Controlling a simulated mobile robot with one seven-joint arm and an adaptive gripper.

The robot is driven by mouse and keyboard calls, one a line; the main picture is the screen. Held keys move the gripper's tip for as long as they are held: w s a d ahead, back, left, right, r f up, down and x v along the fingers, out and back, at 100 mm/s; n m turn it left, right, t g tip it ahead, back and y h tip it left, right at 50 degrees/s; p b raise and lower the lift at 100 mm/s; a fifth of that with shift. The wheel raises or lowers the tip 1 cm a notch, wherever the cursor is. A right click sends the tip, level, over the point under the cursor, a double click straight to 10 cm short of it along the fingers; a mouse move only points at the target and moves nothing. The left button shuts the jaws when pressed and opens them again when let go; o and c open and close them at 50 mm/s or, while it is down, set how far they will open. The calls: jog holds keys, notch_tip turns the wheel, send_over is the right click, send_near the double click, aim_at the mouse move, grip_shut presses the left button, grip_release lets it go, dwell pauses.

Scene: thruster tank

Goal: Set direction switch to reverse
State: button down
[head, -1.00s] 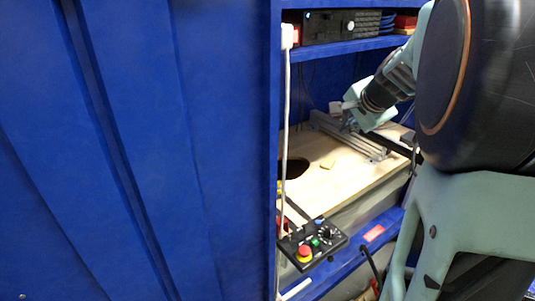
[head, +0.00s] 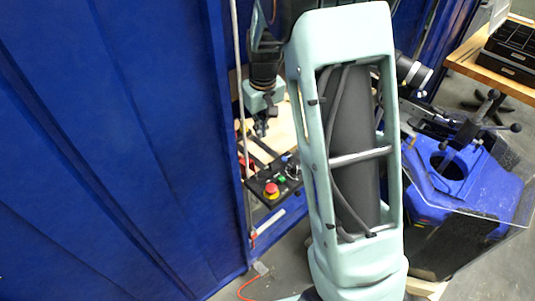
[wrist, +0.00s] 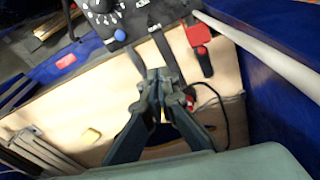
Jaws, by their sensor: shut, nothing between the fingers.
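The black control box (head: 276,179) sits at the front edge of the wooden board, with a red emergency button (head: 271,190), a green button (head: 281,179) and a knob. In the wrist view the box (wrist: 98,20) is at the top, cut off by the frame edge, with a dial knob (wrist: 101,5) and a blue button (wrist: 120,35). I cannot tell which control is the direction switch. My gripper (wrist: 158,74) is shut and empty above the board, apart from the box. In the head view my gripper (head: 261,128) hangs just behind the box.
A white vertical pole (head: 240,110) and blue panels (head: 110,150) stand left of the box. A red-handled tool (wrist: 200,45) lies on the wooden board (wrist: 110,100) near a black cable. A blue machine (head: 465,175) stands at the right.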

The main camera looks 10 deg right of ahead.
aim_at(271, 167)
jog(key=f, duration=0.3)
jog(key=w+f, duration=0.1)
jog(key=f, duration=0.5)
jog(key=shift+w+f+b, duration=0.15)
jog(key=shift+f+b, duration=0.1)
jog(key=shift+b, duration=0.15)
jog(key=shift+f, duration=0.2)
jog(key=shift+s+d+r, duration=0.15)
jog(key=shift+s+d, duration=0.05)
jog(key=shift+s, duration=0.4)
jog(key=shift+s+d+r, duration=0.1)
jog(key=shift+s+d, duration=0.1)
jog(key=shift+s, duration=0.35)
jog(key=shift+s+d+r, duration=0.15)
jog(key=shift+s+d, duration=0.05)
jog(key=shift+s, duration=0.4)
jog(key=shift+f+b, duration=0.15)
jog(key=shift+b, duration=0.3)
jog(key=shift+t, duration=0.3)
